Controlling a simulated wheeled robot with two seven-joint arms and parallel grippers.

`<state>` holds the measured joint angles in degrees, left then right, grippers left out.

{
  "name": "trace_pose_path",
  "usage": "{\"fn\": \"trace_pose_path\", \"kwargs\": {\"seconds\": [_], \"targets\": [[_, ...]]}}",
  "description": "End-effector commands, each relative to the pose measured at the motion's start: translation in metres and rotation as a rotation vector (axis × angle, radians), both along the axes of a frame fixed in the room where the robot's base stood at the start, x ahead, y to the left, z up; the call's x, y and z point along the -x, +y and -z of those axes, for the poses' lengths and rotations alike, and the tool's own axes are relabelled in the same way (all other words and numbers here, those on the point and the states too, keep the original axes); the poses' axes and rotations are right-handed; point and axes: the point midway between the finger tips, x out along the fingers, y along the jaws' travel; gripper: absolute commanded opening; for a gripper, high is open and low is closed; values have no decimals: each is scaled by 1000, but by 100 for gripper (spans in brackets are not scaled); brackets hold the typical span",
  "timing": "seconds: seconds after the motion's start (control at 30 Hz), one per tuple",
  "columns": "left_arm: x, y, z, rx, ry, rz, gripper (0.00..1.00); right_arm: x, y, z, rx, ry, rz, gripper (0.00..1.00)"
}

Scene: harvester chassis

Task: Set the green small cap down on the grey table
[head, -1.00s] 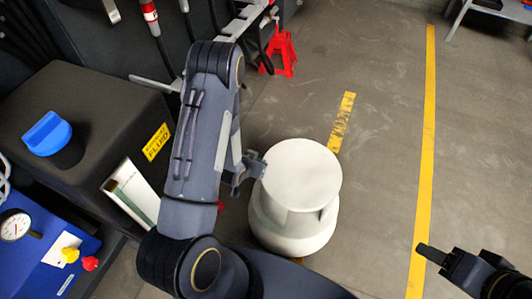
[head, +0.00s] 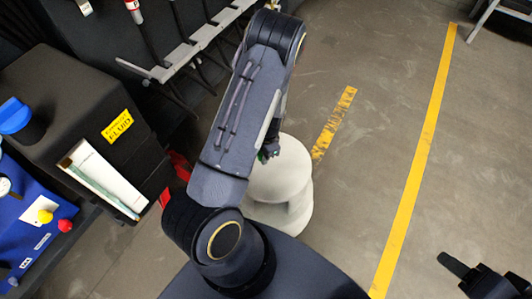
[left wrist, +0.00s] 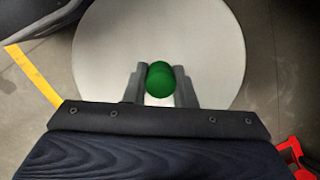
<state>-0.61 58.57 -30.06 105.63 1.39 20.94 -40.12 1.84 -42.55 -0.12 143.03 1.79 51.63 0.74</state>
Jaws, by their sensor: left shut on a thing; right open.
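The green small cap (left wrist: 160,78) is a round green piece between the fingers of my left gripper (left wrist: 159,88) in the left wrist view. The gripper is shut on it and holds it up in the air. My right gripper (head: 458,268) is at the lower right of the head view, open and empty, over the floor.
A black box (head: 60,95) with a yellow fluid label and blue cap (head: 15,115) stands at the left, above a blue unit (head: 35,225). A rack with hoses (head: 185,55) runs along the top. The floor with yellow lines (head: 420,150) is open at the right.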

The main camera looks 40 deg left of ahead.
Motion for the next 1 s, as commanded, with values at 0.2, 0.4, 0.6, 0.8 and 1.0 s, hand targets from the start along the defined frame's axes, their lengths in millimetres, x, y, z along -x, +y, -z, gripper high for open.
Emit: {"fn": "trace_pose_path", "kwargs": {"seconds": [0.2,0.4,0.6,0.8,1.0], "targets": [[0,0,1,1,-2,-1,0,0,0,1,0,0,0,56],[-1,-1,7,2,-2,-2,0,0,0,8,0,0,0,56],[-1,-1,26,2,-3,-2,0,0,0,25,0,0,0,56],[-1,0,48,2,-3,-3,0,0,0,43,0,0,0,56],[-1,0,60,1,-4,-2,0,0,0,53,0,0,0,56]]}}
